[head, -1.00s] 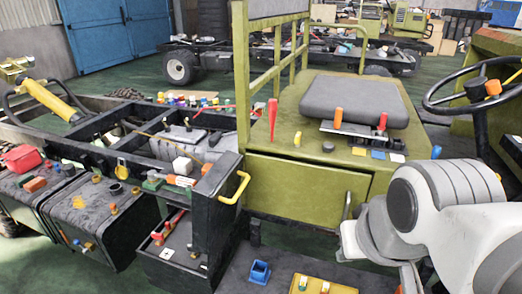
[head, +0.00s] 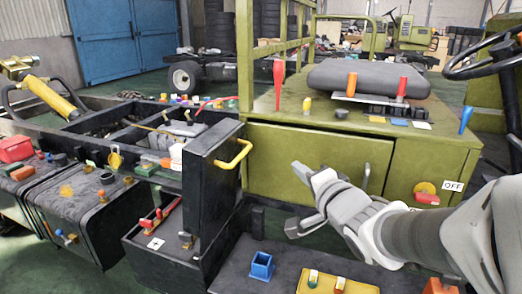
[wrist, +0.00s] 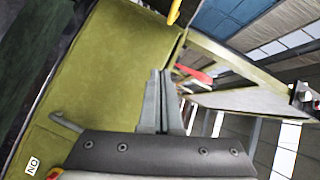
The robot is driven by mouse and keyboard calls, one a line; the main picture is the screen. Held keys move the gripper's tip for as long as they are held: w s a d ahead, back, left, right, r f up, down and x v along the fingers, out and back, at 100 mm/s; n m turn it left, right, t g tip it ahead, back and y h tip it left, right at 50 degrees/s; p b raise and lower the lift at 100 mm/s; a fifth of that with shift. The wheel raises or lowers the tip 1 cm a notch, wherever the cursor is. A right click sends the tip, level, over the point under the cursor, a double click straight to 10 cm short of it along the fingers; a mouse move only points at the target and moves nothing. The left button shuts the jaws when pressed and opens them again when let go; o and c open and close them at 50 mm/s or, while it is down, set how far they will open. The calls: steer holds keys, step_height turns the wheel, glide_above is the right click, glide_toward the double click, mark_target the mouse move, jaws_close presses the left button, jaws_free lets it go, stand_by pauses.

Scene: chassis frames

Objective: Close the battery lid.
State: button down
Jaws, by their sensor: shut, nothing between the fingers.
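The battery lid (head: 212,165) is a black panel with a yellow handle (head: 236,155). It stands upright, open, at the right side of the black battery box (head: 150,262). In the wrist view my shut gripper (wrist: 158,75) points up the picture, and the yellow handle (wrist: 175,12) shows at the top edge.
The green cabinet (head: 310,155) stands behind my gripper, with a seat and upright levers above it. A dark platform (head: 228,268) lies below, bearing a blue socket (head: 261,266) and a yellow plate (head: 338,284). Dark tanks (head: 85,205) lie left of the battery box.

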step_height(320, 180, down, 3)
steer(key=a+m+y+b, duration=0.1)
steer(key=a+y+b, duration=0.1)
steer(key=y+p, duration=0.1)
steer(key=p, duration=0.3)
glide_toward(245, 153)
steer(key=d+x, duration=0.1)
steer(key=x, duration=0.4)
steer(key=shift+w+a+f+m, duration=0.15)
steer(key=shift+w+a+m, duration=0.3)
steer(key=shift+a, duration=0.25)
steer(key=shift+a, duration=0.1)
